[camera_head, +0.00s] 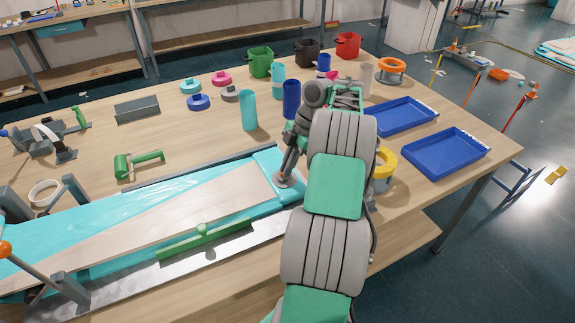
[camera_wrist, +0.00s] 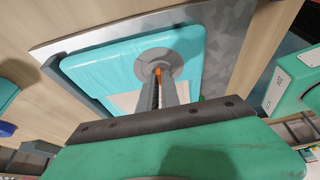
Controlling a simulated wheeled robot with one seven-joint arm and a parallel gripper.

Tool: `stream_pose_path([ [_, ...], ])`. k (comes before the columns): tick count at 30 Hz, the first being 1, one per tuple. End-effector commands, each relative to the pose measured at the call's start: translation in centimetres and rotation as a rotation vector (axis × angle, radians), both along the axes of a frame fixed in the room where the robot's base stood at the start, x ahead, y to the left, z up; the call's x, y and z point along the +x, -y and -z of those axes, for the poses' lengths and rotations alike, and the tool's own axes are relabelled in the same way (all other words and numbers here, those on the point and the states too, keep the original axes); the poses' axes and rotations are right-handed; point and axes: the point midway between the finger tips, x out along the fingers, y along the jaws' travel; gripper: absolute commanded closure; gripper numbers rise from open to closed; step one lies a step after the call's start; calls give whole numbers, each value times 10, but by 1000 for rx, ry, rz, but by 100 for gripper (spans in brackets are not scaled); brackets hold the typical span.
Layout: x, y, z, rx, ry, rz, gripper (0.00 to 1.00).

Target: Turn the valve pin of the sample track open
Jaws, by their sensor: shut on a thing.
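The sample track is a long turquoise inflatable sheet (camera_head: 225,185) on the table, and its right end also fills the middle of the wrist view (camera_wrist: 100,72). A round grey valve (camera_wrist: 158,64) sits near that end, with a small orange pin (camera_wrist: 158,71) in its centre. My gripper (camera_head: 284,180) reaches down to the valve at the track's right end. In the wrist view my gripper (camera_wrist: 160,80) has its fingers close together on the orange pin. The fingers hide most of the pin, so how far it is turned cannot be told.
A green bar (camera_head: 205,240) lies along the track's front side. A green roller tool (camera_head: 138,163) lies behind it. Turquoise and blue cups (camera_head: 248,111) stand behind my gripper.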

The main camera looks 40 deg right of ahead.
Motion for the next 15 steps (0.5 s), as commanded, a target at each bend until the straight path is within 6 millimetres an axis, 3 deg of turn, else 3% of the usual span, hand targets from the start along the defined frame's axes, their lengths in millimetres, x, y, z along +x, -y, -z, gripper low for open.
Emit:
stream_pose_path([
  [7,0,0,0,-1,1,-1,100],
  [8,0,0,0,-1,1,-1,91],
  [15,0,0,0,-1,1,0,72],
])
